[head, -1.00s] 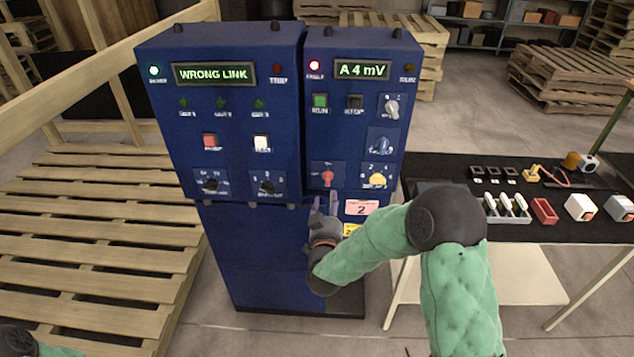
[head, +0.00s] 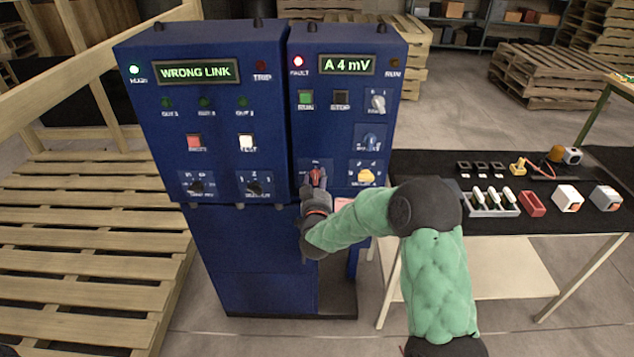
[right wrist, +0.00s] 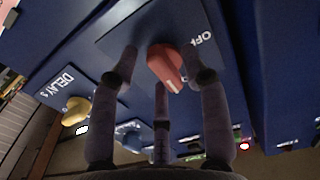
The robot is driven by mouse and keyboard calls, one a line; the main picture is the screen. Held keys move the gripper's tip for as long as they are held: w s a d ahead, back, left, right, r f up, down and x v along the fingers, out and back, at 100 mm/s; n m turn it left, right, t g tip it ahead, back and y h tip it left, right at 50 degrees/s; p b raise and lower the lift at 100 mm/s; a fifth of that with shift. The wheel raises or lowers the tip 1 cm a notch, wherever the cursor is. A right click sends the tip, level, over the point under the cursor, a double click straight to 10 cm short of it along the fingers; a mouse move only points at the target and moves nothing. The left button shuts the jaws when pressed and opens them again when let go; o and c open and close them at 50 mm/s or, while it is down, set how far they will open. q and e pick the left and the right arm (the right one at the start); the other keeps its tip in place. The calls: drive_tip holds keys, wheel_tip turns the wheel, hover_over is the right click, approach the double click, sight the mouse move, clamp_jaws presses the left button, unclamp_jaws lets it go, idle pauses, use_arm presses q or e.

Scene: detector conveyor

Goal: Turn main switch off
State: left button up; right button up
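The main switch is a red rotary knob (head: 315,175) low on the right-hand blue cabinet. In the right wrist view the knob (right wrist: 166,66) has a pale pointer mark, and an "OFF" label (right wrist: 206,38) is beside it. The mark points away from that label. My right gripper (head: 315,183) is right in front of the knob. Its dark fingers (right wrist: 165,75) are spread on both sides of the knob, open; I see gaps between fingers and knob. My left gripper is not in view.
The left cabinet (head: 205,120) shows "WRONG LINK" and the right display (head: 347,65) "A 4 mV". A yellow selector (head: 367,177) is right of the knob. A black-topped table (head: 530,225) with parts stands at right, and wooden pallets (head: 80,240) lie at left.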

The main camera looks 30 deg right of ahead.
drive_tip(key=c, duration=0.7)
